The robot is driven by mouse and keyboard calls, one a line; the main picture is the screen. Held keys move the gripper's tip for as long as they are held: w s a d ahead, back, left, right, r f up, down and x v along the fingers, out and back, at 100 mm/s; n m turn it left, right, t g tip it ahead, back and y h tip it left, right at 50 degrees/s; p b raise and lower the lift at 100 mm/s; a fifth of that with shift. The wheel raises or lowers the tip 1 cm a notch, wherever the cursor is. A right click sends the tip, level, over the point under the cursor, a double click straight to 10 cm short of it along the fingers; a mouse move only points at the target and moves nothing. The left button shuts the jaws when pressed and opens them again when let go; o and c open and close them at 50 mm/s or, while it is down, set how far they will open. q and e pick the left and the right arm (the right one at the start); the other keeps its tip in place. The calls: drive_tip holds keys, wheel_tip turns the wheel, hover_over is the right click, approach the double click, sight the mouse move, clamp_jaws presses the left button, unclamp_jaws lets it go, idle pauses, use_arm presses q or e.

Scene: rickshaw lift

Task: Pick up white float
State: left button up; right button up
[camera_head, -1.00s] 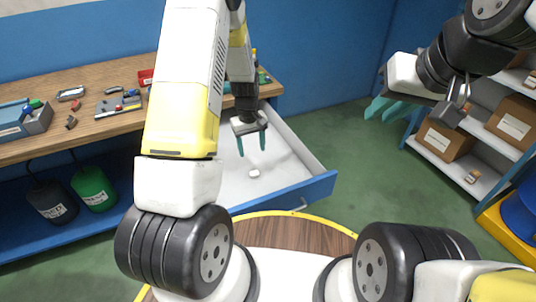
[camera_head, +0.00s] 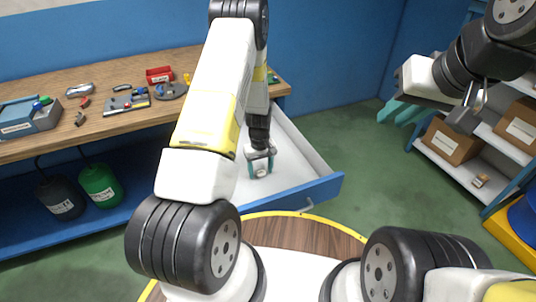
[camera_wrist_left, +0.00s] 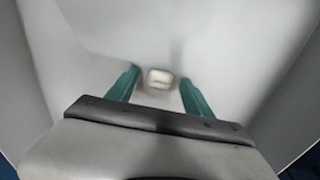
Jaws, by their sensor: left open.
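The white float (camera_wrist_left: 160,79) lies on the light floor of an open drawer (camera_head: 305,183). In the left wrist view it sits just ahead of and between the two teal fingers, with a gap on both sides. My left gripper (camera_head: 261,171) is open and reaches down into the drawer over the float; the float (camera_head: 261,172) shows small between the fingers in the head view. My right gripper (camera_head: 402,110) is raised at the right, away from the drawer, with teal fingers apart.
The drawer's blue front and white side walls stand around the left gripper. A wooden workbench (camera_head: 60,88) with tools and a red box (camera_head: 160,75) is at the left. Shelves with cardboard boxes (camera_head: 452,142) stand at the right. Green floor (camera_head: 350,150) is clear between.

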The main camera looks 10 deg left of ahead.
use_arm(q)
clamp_jaws()
drive_tip(key=shift+r, duration=0.1)
